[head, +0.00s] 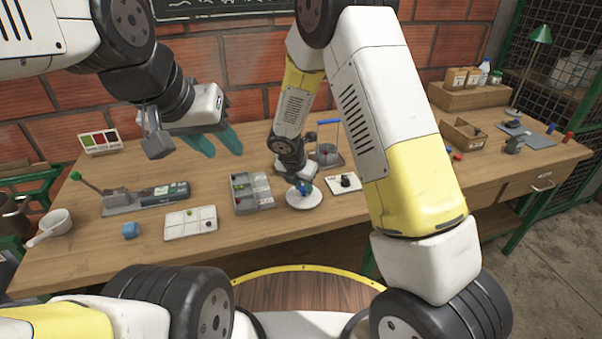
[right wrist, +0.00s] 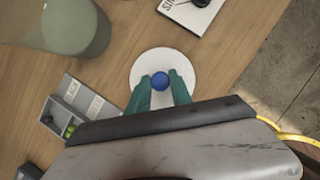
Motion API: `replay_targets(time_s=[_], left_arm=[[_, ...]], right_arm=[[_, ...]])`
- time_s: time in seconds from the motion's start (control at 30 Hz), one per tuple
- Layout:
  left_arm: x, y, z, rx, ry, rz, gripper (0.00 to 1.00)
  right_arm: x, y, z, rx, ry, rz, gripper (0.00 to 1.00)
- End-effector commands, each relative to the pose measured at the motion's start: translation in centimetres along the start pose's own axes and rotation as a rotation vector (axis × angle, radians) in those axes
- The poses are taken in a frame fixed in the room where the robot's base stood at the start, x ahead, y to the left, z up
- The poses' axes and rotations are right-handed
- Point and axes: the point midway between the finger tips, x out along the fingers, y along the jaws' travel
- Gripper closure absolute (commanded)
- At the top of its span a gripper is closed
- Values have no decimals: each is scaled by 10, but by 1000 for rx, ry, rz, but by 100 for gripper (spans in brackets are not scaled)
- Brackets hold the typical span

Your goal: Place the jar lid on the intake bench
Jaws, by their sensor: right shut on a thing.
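The jar lid is a white disc with a blue knob; it shows in the head view (head: 304,201) and in the right wrist view (right wrist: 148,63). My right gripper (head: 304,186) is above the disc, with its teal fingers shut on the blue knob (right wrist: 160,81). The disc is flat, at or just above the wooden bench (head: 330,222); I cannot tell whether it touches. My left gripper (head: 214,142) hangs empty over the back left of the bench, its teal fingers apart.
A grey compartment tray (head: 240,207) is left of the lid, and a white card with a black item (head: 344,184) is right. A greenish cylinder (right wrist: 80,30) stands nearby.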

Motion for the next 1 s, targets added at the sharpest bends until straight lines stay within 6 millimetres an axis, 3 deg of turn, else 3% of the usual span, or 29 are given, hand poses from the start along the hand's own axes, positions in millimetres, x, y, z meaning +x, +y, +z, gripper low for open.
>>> replay_targets(time_s=[0.4,0.43,0.5,0.53,0.87,1.0], left_arm=[[0,0,0,0,0,0,64],[0,0,0,0,0,0,64],[0,0,0,0,0,0,64],[0,0,0,0,0,0,64],[0,0,0,0,0,0,64],[0,0,0,0,0,0,64]], right_arm=[[7,0,-1,-2,0,1,100],[6,0,0,-2,-1,1,68],[6,0,0,-1,-1,1,55],[6,0,0,-1,0,1,52],[4,0,0,-1,0,2,52],[-10,1,1,1,-1,3,52]])
